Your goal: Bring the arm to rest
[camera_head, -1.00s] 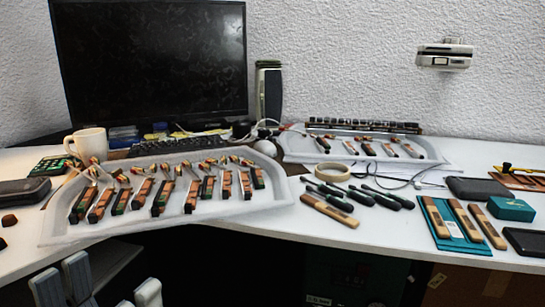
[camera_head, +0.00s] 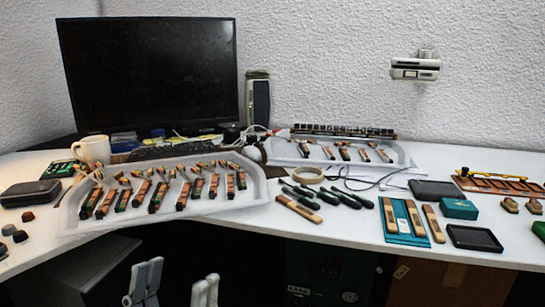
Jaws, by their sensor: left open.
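My left gripper (camera_head: 178,274) shows at the bottom edge of the head view. Its two grey fingers stand apart, with nothing between them. It appears in front of the dark space under the desk, below the front edge of the white desk (camera_head: 340,228), and touches nothing that I can see. The rest of the left arm is out of the picture. My right gripper does not show.
A white tray (camera_head: 250,198) of piano action parts lies near the desk's front edge, above the gripper in the picture. Another tray (camera_head: 405,156) lies behind. Tools (camera_head: 330,195), a tape roll (camera_head: 307,175), a mug (camera_head: 92,149) and a monitor (camera_head: 150,75) stand around.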

